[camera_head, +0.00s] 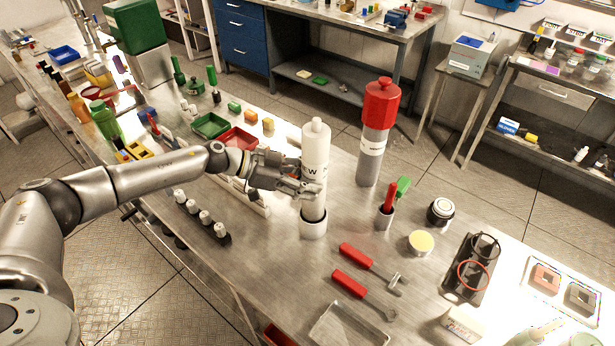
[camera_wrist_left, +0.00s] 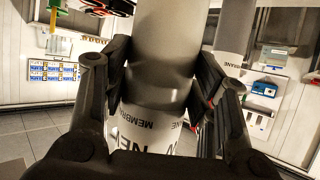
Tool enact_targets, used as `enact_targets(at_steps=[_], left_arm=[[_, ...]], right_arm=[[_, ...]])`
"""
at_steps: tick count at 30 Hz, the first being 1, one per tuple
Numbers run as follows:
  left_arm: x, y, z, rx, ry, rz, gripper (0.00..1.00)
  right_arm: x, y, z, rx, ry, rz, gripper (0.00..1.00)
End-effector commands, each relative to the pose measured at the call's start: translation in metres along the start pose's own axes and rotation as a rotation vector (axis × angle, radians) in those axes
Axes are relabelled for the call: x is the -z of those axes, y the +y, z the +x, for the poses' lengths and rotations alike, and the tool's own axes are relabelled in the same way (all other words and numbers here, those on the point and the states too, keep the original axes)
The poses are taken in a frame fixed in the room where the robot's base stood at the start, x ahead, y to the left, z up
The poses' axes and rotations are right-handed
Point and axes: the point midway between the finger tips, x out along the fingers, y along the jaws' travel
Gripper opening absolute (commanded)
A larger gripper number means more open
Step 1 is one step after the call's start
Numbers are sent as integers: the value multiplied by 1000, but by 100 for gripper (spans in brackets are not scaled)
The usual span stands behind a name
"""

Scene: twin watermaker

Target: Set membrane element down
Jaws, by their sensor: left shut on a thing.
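The membrane element (camera_head: 316,148) is a white upright cylinder with a narrow top knob and dark lettering. My left gripper (camera_head: 306,190) is shut on the element's lower half, coming from the left. In the left wrist view the two dark fingers flank the element (camera_wrist_left: 160,75), and its label letters show between them. My right gripper is not in view.
A grey cylinder (camera_head: 371,155) with a red cap stands right of the element. Red-handled tools (camera_head: 368,262) lie in front. Small white-topped fittings (camera_head: 205,217) line the bench's left edge. Red (camera_head: 238,139) and green trays are behind.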

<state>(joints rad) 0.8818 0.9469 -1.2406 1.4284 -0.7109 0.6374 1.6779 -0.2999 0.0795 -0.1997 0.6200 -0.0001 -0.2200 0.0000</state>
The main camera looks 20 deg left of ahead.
Motion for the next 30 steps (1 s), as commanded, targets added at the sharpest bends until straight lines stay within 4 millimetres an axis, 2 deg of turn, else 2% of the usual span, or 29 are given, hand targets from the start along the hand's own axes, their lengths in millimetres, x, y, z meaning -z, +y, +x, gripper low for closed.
enact_targets(at_steps=[2, 3, 8, 17, 22, 26, 30], left_arm=[[2, -1, 0, 1, 4, 1, 11], [0, 0, 0, 0, 0, 0, 55], [0, 0, 0, 0, 0, 0, 75], [0, 0, 0, 0, 0, 1, 75], [11, 0, -5, 1, 1, 4, 75], [8, -1, -24, 4, -2, 1, 75], [7, -1, -52, 5, -2, 2, 75]], right_arm=[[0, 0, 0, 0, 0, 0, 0], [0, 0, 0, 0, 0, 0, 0], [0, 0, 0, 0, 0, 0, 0], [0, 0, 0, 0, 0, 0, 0], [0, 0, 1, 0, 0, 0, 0], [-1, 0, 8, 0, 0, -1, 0], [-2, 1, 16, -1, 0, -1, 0]])
